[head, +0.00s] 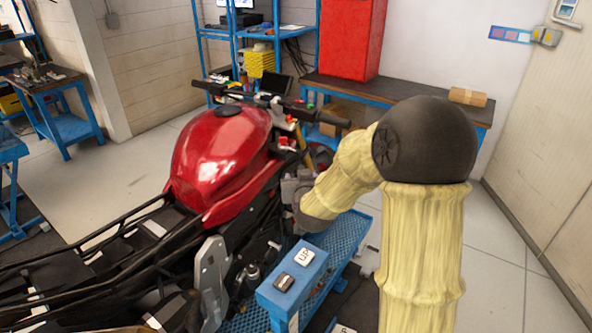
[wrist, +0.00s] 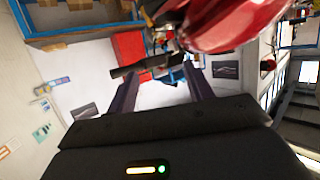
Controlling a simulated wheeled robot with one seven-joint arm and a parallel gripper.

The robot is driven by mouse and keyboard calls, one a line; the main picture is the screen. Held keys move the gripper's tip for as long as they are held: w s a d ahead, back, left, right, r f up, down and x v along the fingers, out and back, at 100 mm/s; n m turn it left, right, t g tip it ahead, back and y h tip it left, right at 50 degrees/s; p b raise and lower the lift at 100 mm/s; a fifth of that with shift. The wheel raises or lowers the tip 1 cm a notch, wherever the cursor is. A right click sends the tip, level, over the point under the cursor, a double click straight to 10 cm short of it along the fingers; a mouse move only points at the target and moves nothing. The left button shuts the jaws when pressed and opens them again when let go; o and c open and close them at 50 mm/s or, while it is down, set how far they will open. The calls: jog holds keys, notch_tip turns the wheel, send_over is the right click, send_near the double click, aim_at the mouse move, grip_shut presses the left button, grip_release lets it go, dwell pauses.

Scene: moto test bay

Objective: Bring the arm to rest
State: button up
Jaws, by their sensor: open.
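My arm (head: 420,250) shows in the head view at the right, in a cream sleeve with a black elbow joint. It is bent, and its forearm (head: 345,180) slopes down and left towards the red motorcycle (head: 222,155). The head view does not show my gripper's fingers clearly. In the wrist view my gripper (wrist: 163,82) has its two dark fingers spread apart. Nothing is held between them. The motorcycle's red bodywork (wrist: 240,22) is at the top right of that view, beyond the fingers. Whether anything touches the fingers I cannot tell.
A blue bench (head: 330,260) with a blue box (head: 292,275) on it stands beside the motorcycle, below my forearm. A table (head: 400,90) with a red cabinet (head: 345,35) is behind. Floor is open at the right, before the wall.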

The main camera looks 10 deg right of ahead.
jog(key=s+f+g+b, duration=0.3)
jog(key=s+f+g, duration=0.1)
jog(key=s, duration=0.5)
jog(key=s+f+g+b, duration=0.3)
jog(key=s+f+g, duration=0.1)
jog(key=s+f, duration=0.3)
jog(key=s+f+n+g+y+b, duration=0.1)
jog(key=s+f+g+b, duration=0.2)
jog(key=s+f, duration=0.3)
jog(key=s, duration=0.5)
jog(key=shift+d+g, duration=0.35)
jog(key=shift+g, duration=0.05)
jog(key=shift+w+f, duration=0.1)
jog(key=shift+w, duration=0.15)
jog(key=shift+s+d, duration=0.2)
